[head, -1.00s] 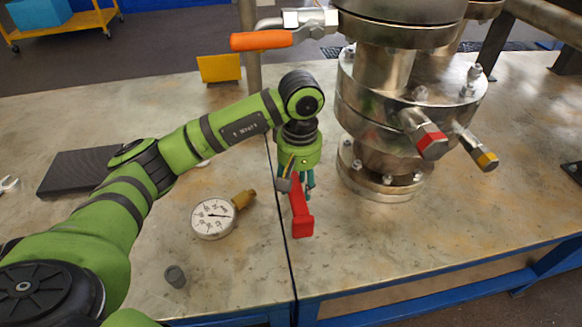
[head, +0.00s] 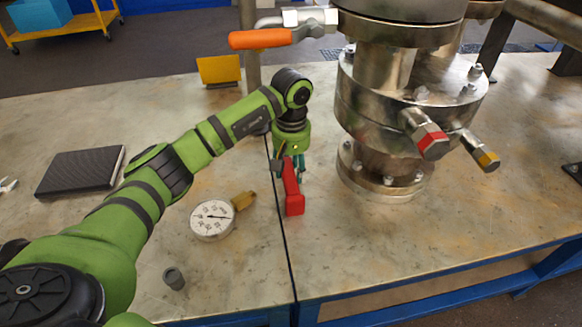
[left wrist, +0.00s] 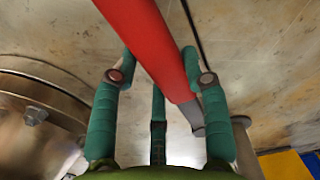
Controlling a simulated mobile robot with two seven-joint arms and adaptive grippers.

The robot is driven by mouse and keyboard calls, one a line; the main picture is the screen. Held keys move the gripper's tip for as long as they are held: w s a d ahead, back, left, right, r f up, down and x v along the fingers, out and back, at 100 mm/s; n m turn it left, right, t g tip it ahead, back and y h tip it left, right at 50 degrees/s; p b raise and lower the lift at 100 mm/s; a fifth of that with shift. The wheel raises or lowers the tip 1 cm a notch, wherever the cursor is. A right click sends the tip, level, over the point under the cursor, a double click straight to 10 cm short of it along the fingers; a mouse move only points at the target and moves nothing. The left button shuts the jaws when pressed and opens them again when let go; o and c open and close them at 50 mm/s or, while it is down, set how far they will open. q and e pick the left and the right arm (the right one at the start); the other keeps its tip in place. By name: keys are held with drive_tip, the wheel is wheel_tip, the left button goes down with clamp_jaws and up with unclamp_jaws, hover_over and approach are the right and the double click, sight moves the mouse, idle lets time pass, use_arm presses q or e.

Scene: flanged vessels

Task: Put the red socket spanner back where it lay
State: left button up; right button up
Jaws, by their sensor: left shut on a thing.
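The red socket spanner (head: 293,198) hangs below my left gripper (head: 289,166), with its wide red end toward the front of the bench. The gripper's teal fingers are shut on it. In the left wrist view, the red handle (left wrist: 150,38) runs between the fingers of the gripper (left wrist: 160,78), and a grey metal part (left wrist: 191,114) shows beyond it. The spanner is over the bench, left of the flanged vessel (head: 385,180). I cannot tell whether it touches the bench top. My right gripper is not in view.
A pressure gauge (head: 212,219) lies left of the spanner, with a small grey cylinder (head: 174,278) in front. A dark pad (head: 80,171) lies at the left. An orange-handled valve (head: 262,39) stands behind.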

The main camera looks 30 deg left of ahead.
sight(291, 168)
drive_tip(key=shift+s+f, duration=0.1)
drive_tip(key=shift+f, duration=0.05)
use_arm(q)
drive_tip(key=o, duration=1.1)
drive_tip(key=shift+f, duration=0.1)
drive_tip(key=shift+o, duration=0.9)
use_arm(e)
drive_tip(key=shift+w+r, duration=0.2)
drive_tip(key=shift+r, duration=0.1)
use_arm(q)
wheel_tip(291, 168, up, 6)
drive_tip(key=shift+r+p, duration=0.25)
drive_tip(key=shift+p, duration=0.15)
drive_tip(key=shift+r, duration=0.65)
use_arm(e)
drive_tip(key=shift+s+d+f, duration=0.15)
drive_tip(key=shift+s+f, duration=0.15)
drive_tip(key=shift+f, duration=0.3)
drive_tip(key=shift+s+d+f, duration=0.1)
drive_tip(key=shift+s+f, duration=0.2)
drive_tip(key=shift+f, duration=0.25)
